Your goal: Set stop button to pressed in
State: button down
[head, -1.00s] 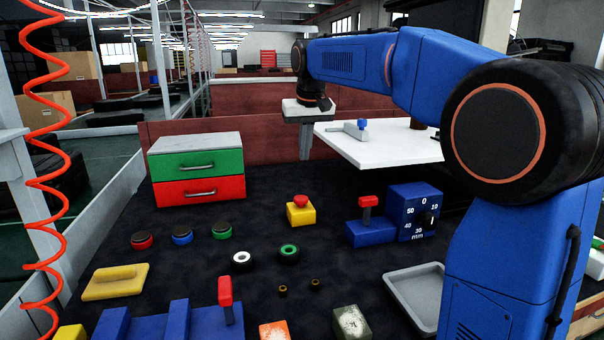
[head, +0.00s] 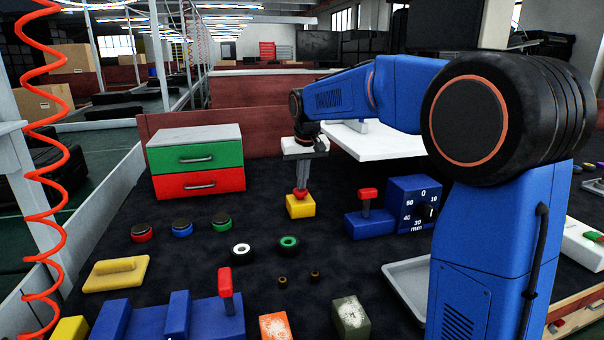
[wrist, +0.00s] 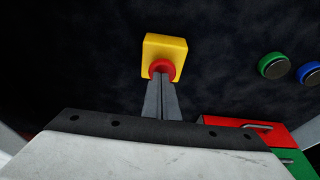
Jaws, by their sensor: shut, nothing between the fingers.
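The stop button is a red button (head: 300,194) on a yellow box (head: 300,208) that stands on the dark table. My gripper (head: 301,186) points straight down with its fingers shut and empty, its tips at the top of the red button. In the wrist view the shut fingertips (wrist: 160,80) overlap the red button (wrist: 161,66), and the yellow box (wrist: 165,46) shows beyond them. The fingers hide part of the button, and I cannot tell how far down it sits.
A green and red drawer unit (head: 196,165) stands to the left. A blue lever block (head: 368,222) and a blue timer-like dial box (head: 414,205) stand to the right. Several round buttons (head: 182,234) and two rings (head: 288,243) lie in front. The table around the yellow box is clear.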

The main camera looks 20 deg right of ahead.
jog(key=shift+f, duration=0.1)
jog(key=shift+f, duration=0.75)
jog(key=shift+s+f, duration=0.2)
jog(key=shift+f, duration=0.35)
jog(key=shift+r, duration=0.5)
jog(key=w+v, duration=0.1)
jog(key=v, duration=1.3)
jog(key=shift+w+r, duration=0.2)
jog(key=shift+r, duration=0.1)
